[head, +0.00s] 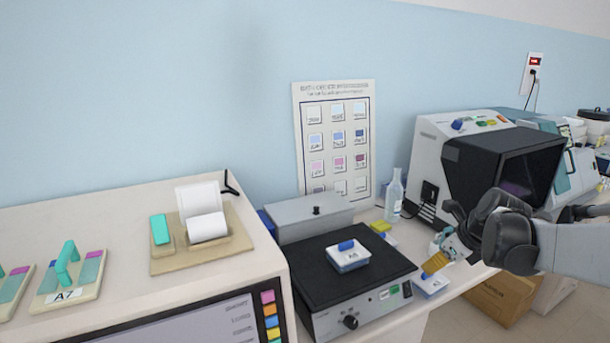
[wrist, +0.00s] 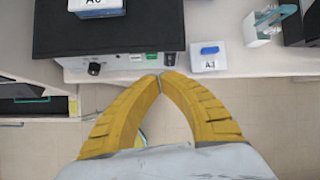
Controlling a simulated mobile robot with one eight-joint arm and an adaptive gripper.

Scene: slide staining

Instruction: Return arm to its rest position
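My gripper (head: 430,270) is at the right of the head view, beside the front right edge of the black-topped device. In the wrist view the two yellow fingers of my gripper (wrist: 160,77) curve inward and meet at the tips, with nothing visible between them. The tips show just in front of the device's front panel, over the bench edge and floor. My grey arm reaches in from the right edge of the head view.
A white box labelled A3 (wrist: 209,64) with a blue top piece sits close to the fingertips. Another white box (head: 348,262) stands on the black-topped device (head: 335,292). A bottle (head: 394,196) and a large analyser (head: 440,150) stand behind. Floor shows in front of the bench.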

